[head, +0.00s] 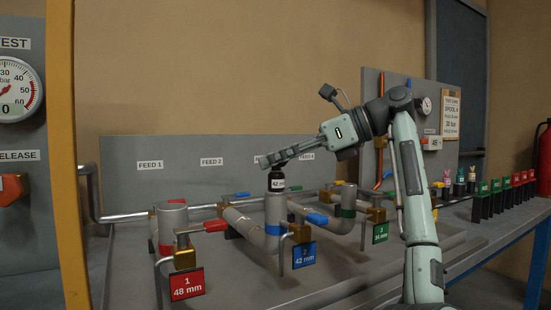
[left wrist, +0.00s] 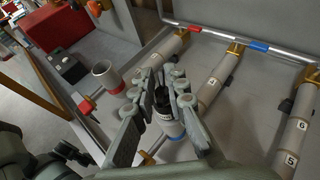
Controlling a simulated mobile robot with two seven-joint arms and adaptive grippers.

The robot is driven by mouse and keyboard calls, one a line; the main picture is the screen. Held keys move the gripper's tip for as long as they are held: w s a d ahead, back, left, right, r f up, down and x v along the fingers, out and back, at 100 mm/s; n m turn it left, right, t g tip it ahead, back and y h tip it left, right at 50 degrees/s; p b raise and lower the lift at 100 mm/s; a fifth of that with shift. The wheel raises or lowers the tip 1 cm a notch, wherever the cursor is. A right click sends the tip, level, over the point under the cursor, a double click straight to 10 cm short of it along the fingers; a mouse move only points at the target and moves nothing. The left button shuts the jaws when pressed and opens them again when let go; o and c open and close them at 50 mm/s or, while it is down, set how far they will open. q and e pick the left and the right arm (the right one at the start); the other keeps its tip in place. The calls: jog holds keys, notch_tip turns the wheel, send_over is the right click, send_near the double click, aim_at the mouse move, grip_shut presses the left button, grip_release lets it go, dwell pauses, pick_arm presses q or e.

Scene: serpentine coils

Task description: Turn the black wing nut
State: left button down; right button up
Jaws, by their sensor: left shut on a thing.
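A black plug (head: 277,184) with a white "42 mm" label sits upright at the mouth of the blue-banded pipe (head: 274,209). My left gripper (head: 264,161) reaches in from the right and is shut at the plug's top. In the left wrist view, its fingers (left wrist: 165,88) stand on both sides of the black wing nut (left wrist: 161,96), which is partly hidden between them. The plug's pale label shows just below. In the head view the gripper hides the wing nut.
A red-banded pipe (head: 172,228) with a "1 48 mm" sign (head: 187,284) stands at left. A green-banded pipe (head: 346,205) stands at right. Valves with red, blue and green handles lie close around. A gauge panel (head: 20,130) and orange post (head: 68,150) stand at far left.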

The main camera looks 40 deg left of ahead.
pick_arm(q)
jog(key=shift+f, duration=0.3)
jog(key=c, duration=1.7)
grip_release()
jog(key=shift+c, duration=0.2)
jog(key=shift+r, duration=0.1)
jog(key=shift+d+r, duration=0.1)
jog(key=v, duration=0.7)
jog(key=shift+w+d, duration=0.1)
jog(key=shift+d, duration=0.1)
